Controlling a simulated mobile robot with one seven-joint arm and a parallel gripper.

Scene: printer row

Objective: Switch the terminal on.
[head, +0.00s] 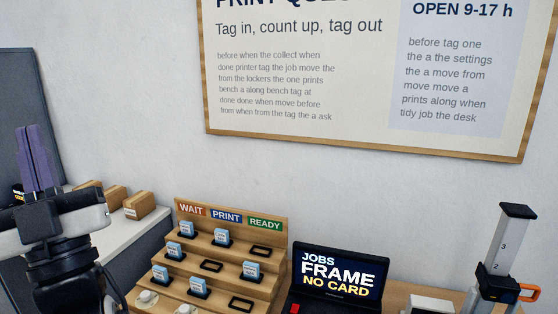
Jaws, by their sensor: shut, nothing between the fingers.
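The terminal (340,274) is a black unit at the lower middle. Its screen is lit and reads "JOBS FRAME NO CARD" in white and yellow. A small red part (294,308) shows at its lower left, and its lower front is cut off by the frame edge. My gripper (38,145) is at the far left, well away from the terminal. Its purple fingers point up, are shut and hold nothing.
A stepped wooden rack (225,241) with WAIT, PRINT and READY labels holds several blue cards left of the terminal. A black-and-white upright (503,250) with an orange clamp stands at right. A notice board (300,134) hangs above.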

